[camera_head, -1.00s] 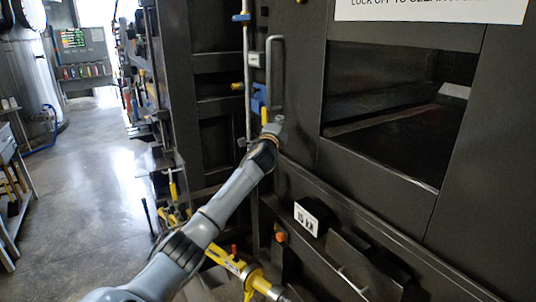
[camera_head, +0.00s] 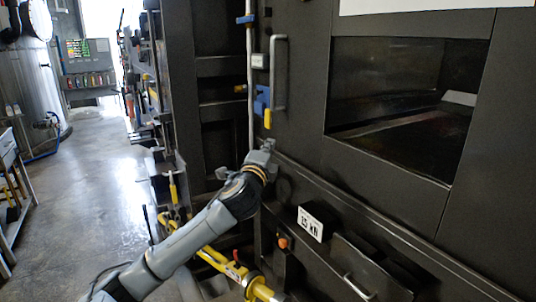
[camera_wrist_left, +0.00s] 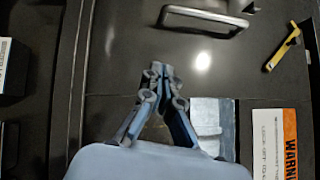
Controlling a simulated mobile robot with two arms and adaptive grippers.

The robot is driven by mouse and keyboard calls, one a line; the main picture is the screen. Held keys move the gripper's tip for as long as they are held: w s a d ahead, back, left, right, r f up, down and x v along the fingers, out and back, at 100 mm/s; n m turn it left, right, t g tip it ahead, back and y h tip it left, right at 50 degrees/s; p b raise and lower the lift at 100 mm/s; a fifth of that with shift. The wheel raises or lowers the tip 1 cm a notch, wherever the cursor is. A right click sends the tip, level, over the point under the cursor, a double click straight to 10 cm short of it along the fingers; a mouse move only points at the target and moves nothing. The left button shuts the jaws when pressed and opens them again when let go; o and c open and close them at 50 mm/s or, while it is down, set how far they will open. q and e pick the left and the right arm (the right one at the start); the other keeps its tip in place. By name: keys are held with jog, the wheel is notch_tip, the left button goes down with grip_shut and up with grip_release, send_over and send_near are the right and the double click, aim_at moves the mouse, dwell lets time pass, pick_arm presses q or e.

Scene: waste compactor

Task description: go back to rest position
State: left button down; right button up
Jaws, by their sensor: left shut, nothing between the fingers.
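My left gripper (camera_head: 262,150) is in the head view, below the vertical grey handle (camera_head: 278,73) on the dark compactor front (camera_head: 310,160). It is apart from the handle. In the left wrist view the fingers (camera_wrist_left: 158,72) are together and empty, with the dark panel behind them. The handle also shows at the top of that view (camera_wrist_left: 205,20), beyond the fingertips. My right gripper is not seen in either view.
A dark open bay (camera_head: 395,110) is in the compactor front at right. A yellow pipe fitting (camera_head: 232,268) and a small drawer-like part with a handle (camera_head: 357,286) lie low down. The grey floor (camera_head: 95,200) at left is clear.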

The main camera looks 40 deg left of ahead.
pick_arm(q)
jog(key=shift+s+d+f, duration=0.1)
jog(key=shift+s, duration=0.25)
